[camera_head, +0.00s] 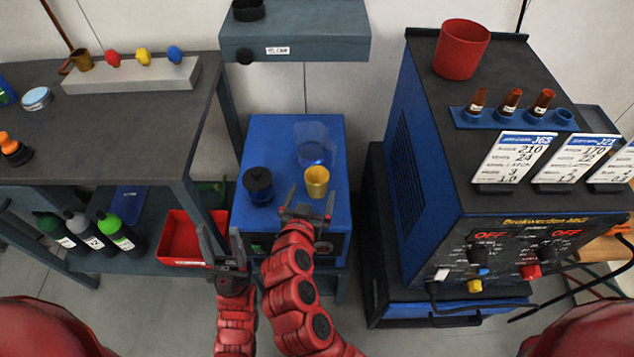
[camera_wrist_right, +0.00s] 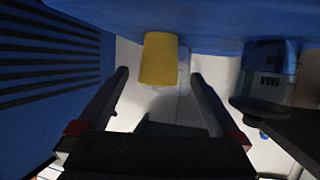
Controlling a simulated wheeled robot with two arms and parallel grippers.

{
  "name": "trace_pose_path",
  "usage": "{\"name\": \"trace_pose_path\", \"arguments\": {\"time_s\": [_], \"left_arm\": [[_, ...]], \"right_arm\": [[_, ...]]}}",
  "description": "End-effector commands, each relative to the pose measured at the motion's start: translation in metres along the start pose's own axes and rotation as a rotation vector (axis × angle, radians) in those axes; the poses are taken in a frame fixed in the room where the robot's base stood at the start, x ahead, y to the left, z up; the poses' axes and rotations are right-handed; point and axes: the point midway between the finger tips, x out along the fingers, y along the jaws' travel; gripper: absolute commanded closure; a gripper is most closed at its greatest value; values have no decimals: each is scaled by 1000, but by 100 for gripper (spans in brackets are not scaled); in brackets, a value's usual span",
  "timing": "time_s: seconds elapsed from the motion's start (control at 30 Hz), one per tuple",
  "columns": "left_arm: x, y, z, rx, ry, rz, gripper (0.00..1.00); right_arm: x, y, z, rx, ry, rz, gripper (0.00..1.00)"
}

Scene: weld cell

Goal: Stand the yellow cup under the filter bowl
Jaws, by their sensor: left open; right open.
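The yellow cup (camera_head: 317,182) stands upright on the blue cabinet top. My right gripper (camera_head: 308,208) is open just in front of it. In the right wrist view, the cup (camera_wrist_right: 158,58) appears upside down beyond and between the open fingertips (camera_wrist_right: 160,74), apart from them. A clear, pale blue bowl-like part (camera_head: 313,148) shows behind the cup. A dark, black-topped jar (camera_head: 258,186) is left of the cup. A bluish vessel marked MAX (camera_wrist_right: 265,82) shows in the wrist view; I cannot tell which is the filter bowl. My left gripper (camera_head: 224,250) is open and empty, lower left.
The blue cabinet (camera_head: 270,135) stands between a dark workbench (camera_head: 120,120) and a blue welding machine (camera_head: 415,150). A grey shelf box (camera_head: 330,42) overhangs behind. A red bin (camera_head: 180,240) sits on the bench's lower shelf. The cabinet's back left is bare.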

Motion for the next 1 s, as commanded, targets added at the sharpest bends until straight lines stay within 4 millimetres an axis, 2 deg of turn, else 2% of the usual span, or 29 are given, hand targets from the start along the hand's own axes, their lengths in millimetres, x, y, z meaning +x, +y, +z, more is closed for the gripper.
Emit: {"name": "trace_pose_path", "arguments": {"time_s": [0.17,0.5,0.77,1.0], "left_arm": [[1,0,0,0,0,0,50],[6,0,-1,0,0,0,50],[6,0,-1,0,0,0,50],[6,0,-1,0,0,0,50]], "right_arm": [[13,2,1,-1,-3,4,0],[58,1,-1,1,1,1,0],[62,1,1,0,0,-1,0],[62,1,1,0,0,-1,41]]}}
